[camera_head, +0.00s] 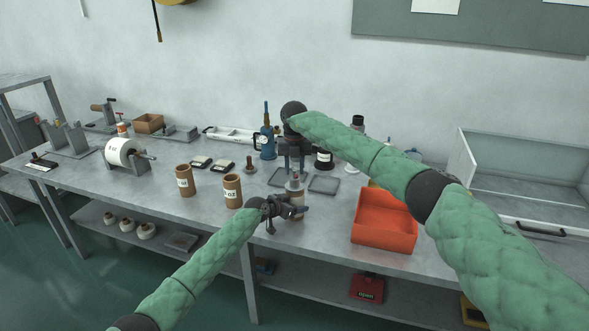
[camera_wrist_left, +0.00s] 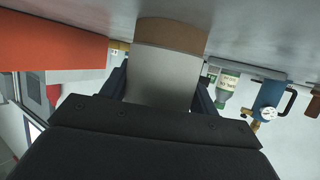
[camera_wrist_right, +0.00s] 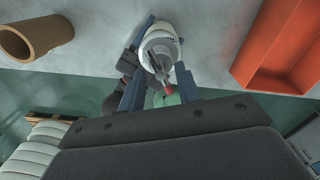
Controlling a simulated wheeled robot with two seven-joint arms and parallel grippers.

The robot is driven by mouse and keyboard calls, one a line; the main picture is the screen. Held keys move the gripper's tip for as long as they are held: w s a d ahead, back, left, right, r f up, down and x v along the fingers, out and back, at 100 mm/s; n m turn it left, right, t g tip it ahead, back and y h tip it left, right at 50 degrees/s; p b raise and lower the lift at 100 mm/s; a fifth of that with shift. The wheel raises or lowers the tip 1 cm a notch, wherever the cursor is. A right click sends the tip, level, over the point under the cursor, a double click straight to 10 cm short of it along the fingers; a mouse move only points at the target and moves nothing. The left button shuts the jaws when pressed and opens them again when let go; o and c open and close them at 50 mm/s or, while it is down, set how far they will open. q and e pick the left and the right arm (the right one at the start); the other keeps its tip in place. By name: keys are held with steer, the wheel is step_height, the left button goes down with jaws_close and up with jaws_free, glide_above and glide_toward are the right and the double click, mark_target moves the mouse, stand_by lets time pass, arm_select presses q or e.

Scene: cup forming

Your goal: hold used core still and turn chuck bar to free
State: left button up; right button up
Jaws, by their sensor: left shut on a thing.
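The used core (camera_head: 296,199) stands upright near the table's front edge. In the left wrist view the core (camera_wrist_left: 165,75) is pale grey with a brown band at its table end. My left gripper (camera_head: 284,206) is shut on its side. My right gripper (camera_head: 293,168) points down above the core. In the right wrist view the chuck (camera_wrist_right: 160,45) sits at the core's top, with a thin dark chuck bar (camera_wrist_right: 160,70) and a red tip. The right fingers (camera_wrist_right: 163,50) are spread on either side of it. I cannot tell whether they touch the bar.
Two brown tubes (camera_head: 232,191) stand left of the core. An orange bin (camera_head: 384,222) is close on the right. A blue pump-like tool (camera_head: 266,143) and dark flat trays (camera_head: 324,184) lie behind. A white roll on a stand (camera_head: 122,153) is far left.

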steer(key=shift+f, duration=0.2)
jaws_close()
steer(key=shift+n, duration=0.6)
stand_by(1.0)
jaws_free()
step_height(320, 180, up, 12)
stand_by(0.5)
